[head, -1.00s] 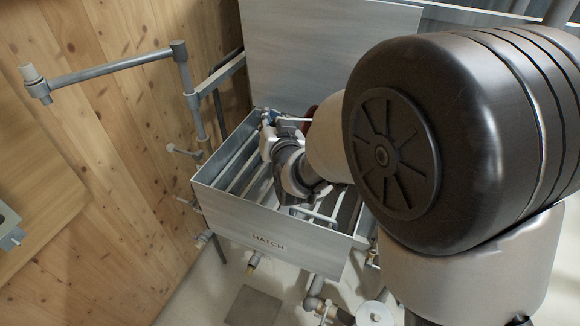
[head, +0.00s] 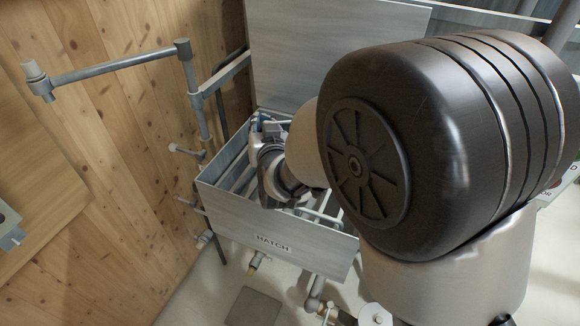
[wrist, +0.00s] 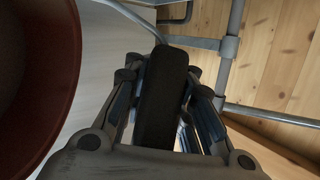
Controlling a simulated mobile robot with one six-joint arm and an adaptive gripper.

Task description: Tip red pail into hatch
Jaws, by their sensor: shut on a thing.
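The red pail (wrist: 64,100) fills the left edge of the wrist view, its rim curving around a dark inside. I cannot make out its contents. A grey wire handle (wrist: 135,18) runs to a dark grip (wrist: 163,95), and my gripper (wrist: 160,72) is shut on that grip. In the head view the pail is hidden behind my arm. The hatch (head: 222,203) is an open metal box with bars across its mouth and HATCH lettered on the front. My gripper (head: 264,128) is over the hatch's back left part there.
The hatch's lid (head: 320,55) stands upright behind it. A jointed grey pipe arm (head: 110,68) reaches along the wooden wall (head: 90,180) on the left. Pipes and valves (head: 314,295) are below the hatch front. My arm covers the right side.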

